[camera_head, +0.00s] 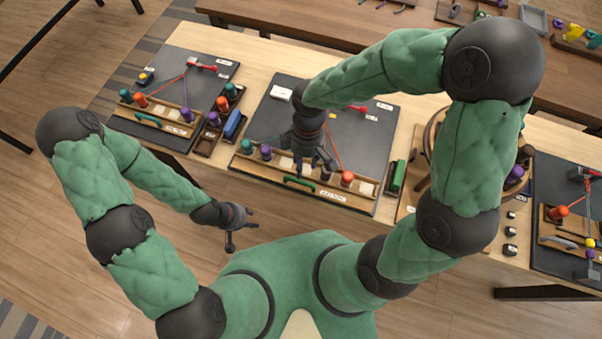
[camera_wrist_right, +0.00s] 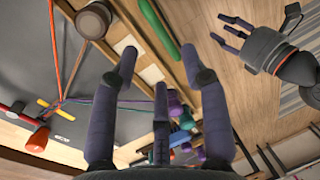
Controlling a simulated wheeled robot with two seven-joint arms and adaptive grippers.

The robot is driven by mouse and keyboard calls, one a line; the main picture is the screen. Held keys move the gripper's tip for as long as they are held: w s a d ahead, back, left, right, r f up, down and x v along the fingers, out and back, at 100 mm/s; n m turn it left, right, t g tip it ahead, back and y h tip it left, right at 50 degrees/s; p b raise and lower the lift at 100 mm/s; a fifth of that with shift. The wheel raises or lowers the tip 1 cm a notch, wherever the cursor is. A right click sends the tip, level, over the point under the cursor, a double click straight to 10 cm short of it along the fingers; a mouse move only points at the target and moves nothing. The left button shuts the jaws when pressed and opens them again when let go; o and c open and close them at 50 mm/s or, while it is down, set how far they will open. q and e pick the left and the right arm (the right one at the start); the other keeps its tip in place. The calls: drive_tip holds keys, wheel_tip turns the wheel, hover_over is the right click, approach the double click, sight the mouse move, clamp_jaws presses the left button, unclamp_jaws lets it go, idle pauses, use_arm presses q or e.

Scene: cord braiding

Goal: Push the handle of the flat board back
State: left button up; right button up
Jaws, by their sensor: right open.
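The flat dark board (camera_head: 365,150) lies on the light wooden table in the middle of the head view. Its green handle (camera_head: 298,184) is at the board's front edge, and it also shows in the right wrist view (camera_wrist_right: 160,28). My right gripper (camera_head: 314,164) is open and empty, above the board's front wooden rack, a little behind the handle and apart from it. Its fingers also show in the wrist view (camera_wrist_right: 162,75). My left gripper (camera_head: 242,228) hangs open and empty in front of the table. It shows in the wrist view too (camera_wrist_right: 262,42).
The rack (camera_head: 270,172) carries several coloured bobbins, with an orange one (camera_head: 347,178) near my right gripper. Cords run back to a red clamp (camera_head: 357,109). A blue block (camera_head: 234,124) and a green block (camera_head: 398,177) flank the board. The floor in front is clear.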

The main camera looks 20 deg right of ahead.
drive_tip(key=b, duration=0.2)
hover_over(304, 172)
drive_tip(key=s+a, duration=0.2)
drive_tip(key=s, duration=0.1)
drive_tip(key=f, duration=0.6)
drive_tip(key=shift+s+d+f, duration=0.15)
drive_tip(key=shift+s+f, duration=0.05)
clamp_jaws()
